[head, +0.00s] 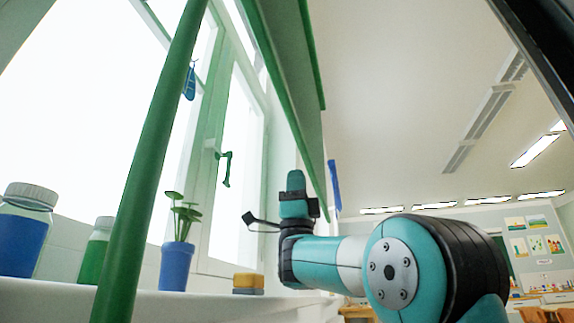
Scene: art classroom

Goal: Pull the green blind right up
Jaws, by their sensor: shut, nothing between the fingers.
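I cannot make out a green blind for certain. A green-edged pale panel (285,85) slopes down from the top middle of the head view; I cannot tell whether it is part of the blind. A small blue tag (189,83) hangs by the upper window. My gripper (295,182) is shut and empty, raised near the right side of the window, just left of the panel's lower end in the picture. I cannot tell how far apart they are in depth.
A thick green bar (150,160) crosses the left foreground. On the white sill (60,301) stand a blue jar (22,240), a green jar (95,256), a potted plant (175,265) and a yellow-topped block (248,282). The window has a green handle (226,170).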

